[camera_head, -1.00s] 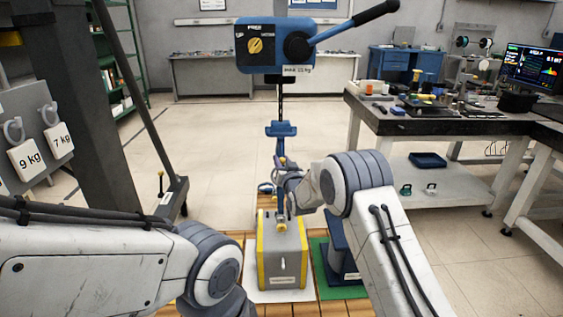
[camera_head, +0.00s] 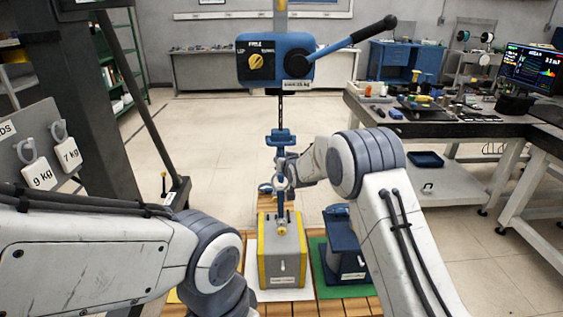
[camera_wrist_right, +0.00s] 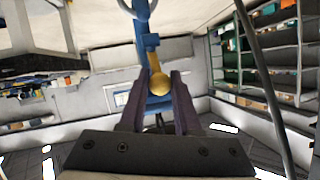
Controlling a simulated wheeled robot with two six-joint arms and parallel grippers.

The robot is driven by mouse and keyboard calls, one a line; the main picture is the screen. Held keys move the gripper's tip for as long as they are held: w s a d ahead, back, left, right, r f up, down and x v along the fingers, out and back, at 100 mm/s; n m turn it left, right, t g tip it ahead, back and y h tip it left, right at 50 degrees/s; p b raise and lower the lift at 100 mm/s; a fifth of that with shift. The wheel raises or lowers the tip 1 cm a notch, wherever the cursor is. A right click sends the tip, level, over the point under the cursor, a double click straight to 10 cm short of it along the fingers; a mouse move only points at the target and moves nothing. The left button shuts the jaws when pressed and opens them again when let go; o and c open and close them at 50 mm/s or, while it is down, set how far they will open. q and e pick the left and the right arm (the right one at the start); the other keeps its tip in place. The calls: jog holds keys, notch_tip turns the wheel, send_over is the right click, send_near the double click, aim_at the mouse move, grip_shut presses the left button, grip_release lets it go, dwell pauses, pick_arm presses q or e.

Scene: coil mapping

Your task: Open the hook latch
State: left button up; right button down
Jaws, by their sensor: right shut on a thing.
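The blue hook assembly (camera_head: 281,150) hangs on a chain below the blue hoist (camera_head: 276,60). Its lower ring and the right gripper (camera_head: 286,180) overlap in the head view, so the grip is partly hidden there. In the right wrist view, the two dark fingers of the right gripper (camera_wrist_right: 160,92) are shut on a yellow round-ended latch lever (camera_wrist_right: 159,82). The lever joins the blue hook body (camera_wrist_right: 148,45) above it. Whether the latch is open cannot be told. My left arm comes in at lower left; its fingertips are not visible.
A grey block with yellow edges (camera_head: 283,250) stands below the hook, with a blue block (camera_head: 342,243) on a green mat to its right. A cluttered bench (camera_head: 440,129) is at right. A rack with hanging weights (camera_head: 40,172) is at left.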

jog(key=shift+w+r, duration=0.15)
jog(key=shift+r, duration=0.65)
dwell(0.5)
jog(key=c, duration=0.6)
grip_release()
jog(key=shift+f, duration=0.25)
jog(key=b+v, duration=0.1)
jog(key=v, duration=0.9)
jog(key=shift+s, duration=0.3)
